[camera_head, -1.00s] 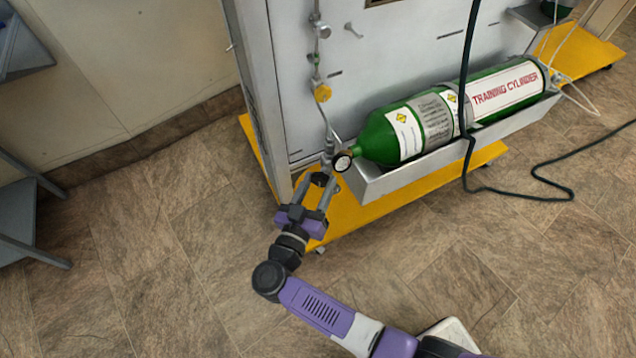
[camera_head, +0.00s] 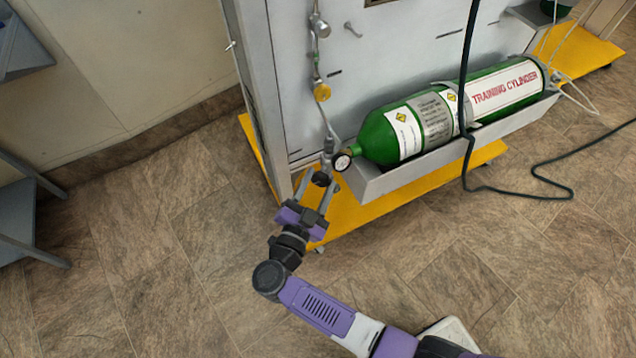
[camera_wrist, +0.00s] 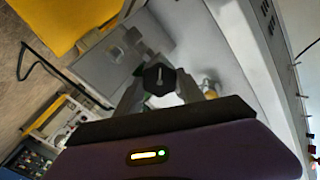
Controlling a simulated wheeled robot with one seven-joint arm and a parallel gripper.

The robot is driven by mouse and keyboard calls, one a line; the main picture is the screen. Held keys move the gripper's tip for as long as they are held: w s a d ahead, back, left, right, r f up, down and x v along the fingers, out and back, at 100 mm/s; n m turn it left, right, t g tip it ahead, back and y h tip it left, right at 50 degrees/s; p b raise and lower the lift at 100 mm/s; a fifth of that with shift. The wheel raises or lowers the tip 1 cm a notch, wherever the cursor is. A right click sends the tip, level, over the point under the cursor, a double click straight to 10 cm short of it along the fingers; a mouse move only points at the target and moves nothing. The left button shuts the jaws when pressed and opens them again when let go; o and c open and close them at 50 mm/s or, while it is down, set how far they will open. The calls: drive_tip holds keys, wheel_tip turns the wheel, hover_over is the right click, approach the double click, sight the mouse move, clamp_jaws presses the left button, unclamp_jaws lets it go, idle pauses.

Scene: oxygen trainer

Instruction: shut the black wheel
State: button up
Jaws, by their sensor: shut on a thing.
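The black wheel (camera_head: 321,179) is a small dark many-sided knob at the lower end of the pipework, left of the green cylinder's neck. In the wrist view the wheel (camera_wrist: 159,79) faces me, with a pale mark line running upright from its centre. My gripper (camera_head: 319,182) reaches up to it from below, one finger on each side. The wrist view also shows the two grey fingers of my gripper (camera_wrist: 160,90) closed against the wheel's sides. The fingers partly cover the wheel's edges.
A round gauge (camera_head: 342,162) sits close right of the wheel. The green training cylinder (camera_head: 380,137) lies in a grey tray (camera_head: 450,148) on a yellow base (camera_head: 350,212). A yellow knob (camera_head: 322,92) is above on the panel. A black cable (camera_head: 463,100) hangs at the right.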

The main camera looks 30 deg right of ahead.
drive_tip(key=m+b, duration=0.1)
drive_tip(key=m, duration=0.2)
drive_tip(key=shift+f+m, duration=0.15)
drive_tip(key=shift+m, duration=0.25)
drive_tip(key=m+b, duration=0.1)
drive_tip(key=m, duration=0.2)
drive_tip(key=shift+m, duration=0.3)
drive_tip(key=m+b, duration=0.3)
drive_tip(key=m, duration=0.3)
drive_tip(key=shift+s+f, duration=0.1)
drive_tip(key=shift+f, duration=0.05)
drive_tip(key=m+b, duration=0.2)
drive_tip(key=m, duration=0.2)
drive_tip(key=shift+b, duration=0.4)
drive_tip(key=m+b, duration=0.2)
drive_tip(key=m, duration=0.1)
drive_tip(key=shift+f+m+b, duration=0.1)
drive_tip(key=shift+m+b, duration=0.2)
drive_tip(key=m+b, duration=0.2)
drive_tip(key=m, duration=0.1)
drive_tip(key=shift+b, duration=0.3)
drive_tip(key=shift+m+b, duration=1.05)
drive_tip(key=shift+m, duration=0.55)
drive_tip(key=o, duration=1.4)
drive_tip(key=shift+r, duration=0.2)
drive_tip(key=shift+c, duration=0.2)
